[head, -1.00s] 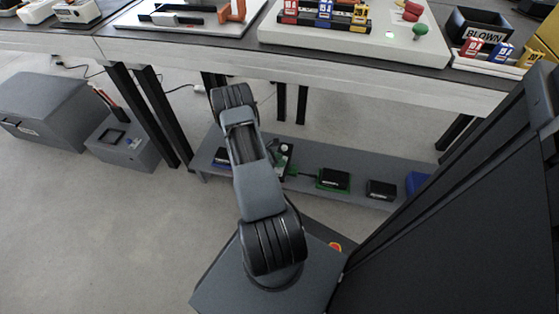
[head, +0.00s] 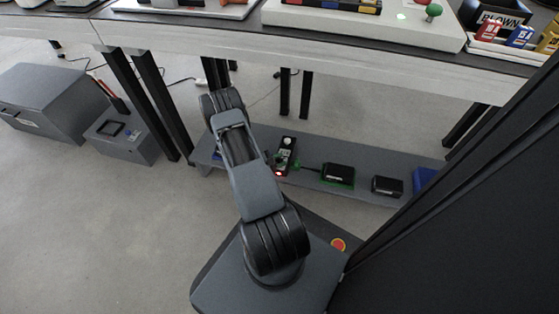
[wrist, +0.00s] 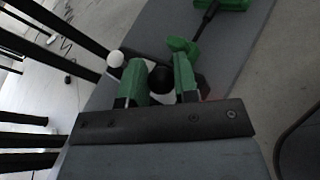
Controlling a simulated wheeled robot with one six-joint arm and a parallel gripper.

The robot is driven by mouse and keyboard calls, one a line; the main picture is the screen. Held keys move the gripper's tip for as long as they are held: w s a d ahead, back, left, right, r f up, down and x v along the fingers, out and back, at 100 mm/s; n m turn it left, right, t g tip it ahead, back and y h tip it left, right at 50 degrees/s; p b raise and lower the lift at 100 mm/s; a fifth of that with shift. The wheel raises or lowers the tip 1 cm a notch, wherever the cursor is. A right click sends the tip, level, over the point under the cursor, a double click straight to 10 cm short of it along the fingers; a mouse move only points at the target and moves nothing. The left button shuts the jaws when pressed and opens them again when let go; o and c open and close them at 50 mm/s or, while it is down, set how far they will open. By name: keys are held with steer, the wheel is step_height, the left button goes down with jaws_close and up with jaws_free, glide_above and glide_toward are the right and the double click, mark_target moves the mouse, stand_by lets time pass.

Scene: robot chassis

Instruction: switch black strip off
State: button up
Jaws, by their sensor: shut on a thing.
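The black strip (head: 285,154) lies on the low grey shelf in the head view, just right of my arm. It has a white round piece at its far end and a glowing red spot at its near end. In the wrist view my gripper (wrist: 160,80) has its two green fingers closed about a round black knob (wrist: 160,79). A white ball (wrist: 115,59) stands just left of the fingers. My arm hides most of the gripper in the head view. Whether the knob belongs to the strip I cannot tell.
Right of the strip, a black box with green edging (head: 338,175), another black box (head: 387,186) and a blue bin (head: 424,179) sit on the shelf (head: 310,182). The table (head: 300,45) overhangs it, with dark legs at left.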

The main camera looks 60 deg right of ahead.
stand_by(0.4)
steer(key=o, duration=0.9)
steer(key=shift+o, duration=0.2)
steer(key=shift+a, duration=0.1)
steer(key=p+v, duration=0.4)
steer(key=v, duration=0.9)
steer(key=shift+a, duration=0.3)
steer(key=shift+w, duration=0.15)
